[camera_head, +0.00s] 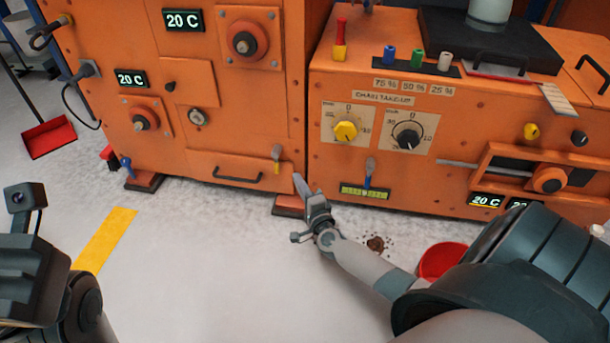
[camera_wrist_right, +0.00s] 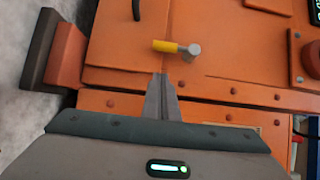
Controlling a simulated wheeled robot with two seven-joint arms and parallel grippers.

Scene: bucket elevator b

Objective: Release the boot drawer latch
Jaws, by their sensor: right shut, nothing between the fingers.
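The boot drawer front (camera_head: 205,170) is a low orange panel with a black bar handle (camera_head: 238,179). At its right is the latch (camera_head: 277,154), a small lever with a metal pivot and a yellow grip hanging down. The latch also shows in the right wrist view (camera_wrist_right: 172,47), yellow end to the left. My right gripper (camera_head: 298,179) is shut and empty, slightly right of and below the latch in the head view. Its closed fingertips (camera_wrist_right: 161,78) point at the latch, with a visible gap. My left arm is at the lower left; its fingers do not show.
Another panel (camera_head: 370,150) to the right has a yellow knob (camera_head: 345,131), a black knob (camera_head: 408,135) and a blue-tipped lever (camera_head: 369,172). A red bucket (camera_head: 443,260) stands near my right arm. Orange feet (camera_head: 289,206) stick out below. The floor in front is mostly clear.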

